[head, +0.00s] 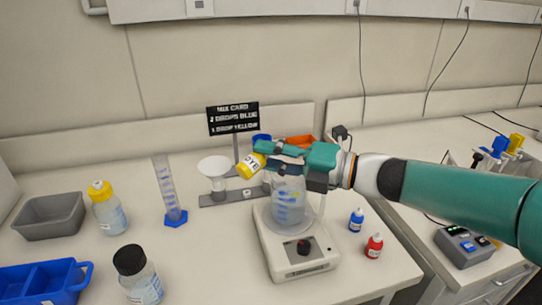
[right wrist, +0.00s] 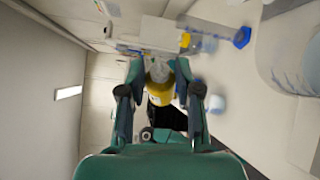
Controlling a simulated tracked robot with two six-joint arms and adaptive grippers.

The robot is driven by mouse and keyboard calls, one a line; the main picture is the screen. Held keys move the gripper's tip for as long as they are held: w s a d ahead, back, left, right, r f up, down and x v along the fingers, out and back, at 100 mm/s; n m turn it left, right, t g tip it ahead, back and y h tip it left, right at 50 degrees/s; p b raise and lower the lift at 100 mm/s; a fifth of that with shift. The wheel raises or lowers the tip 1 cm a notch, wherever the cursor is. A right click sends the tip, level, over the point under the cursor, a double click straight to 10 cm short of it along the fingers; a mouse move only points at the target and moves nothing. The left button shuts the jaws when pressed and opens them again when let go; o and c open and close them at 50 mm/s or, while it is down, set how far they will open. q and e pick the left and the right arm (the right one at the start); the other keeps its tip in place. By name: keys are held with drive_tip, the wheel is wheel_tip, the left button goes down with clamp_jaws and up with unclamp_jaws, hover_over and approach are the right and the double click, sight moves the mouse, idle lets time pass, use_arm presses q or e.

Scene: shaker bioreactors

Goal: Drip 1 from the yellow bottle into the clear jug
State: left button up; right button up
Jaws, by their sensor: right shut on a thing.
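The yellow bottle (head: 251,165), with a white label reading "DYE", is held tilted in my right gripper (head: 272,158), above and slightly left of the clear jug. The bottle also shows between the fingers in the right wrist view (right wrist: 160,92). My right gripper and arm hide part of the jug's top. I cannot see any drop. My left gripper is not in view.
A mix card (head: 233,118) stands behind, reading 2 drops blue, 1 drop yellow. A blue bottle (head: 356,220) and a red bottle (head: 374,246) stand right of the stirrer.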

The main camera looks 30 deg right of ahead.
drive_tip(key=shift+d+r+n+g+h+p, duration=0.15)
drive_tip(key=shift+r+n+h+p, duration=0.15)
drive_tip(key=shift+r+n+p, duration=0.5)
drive_tip(key=shift+r+n+g+h+p, duration=0.15)
drive_tip(key=shift+r+n+h+p, duration=0.15)
drive_tip(key=shift+r+n+p, duration=0.45)
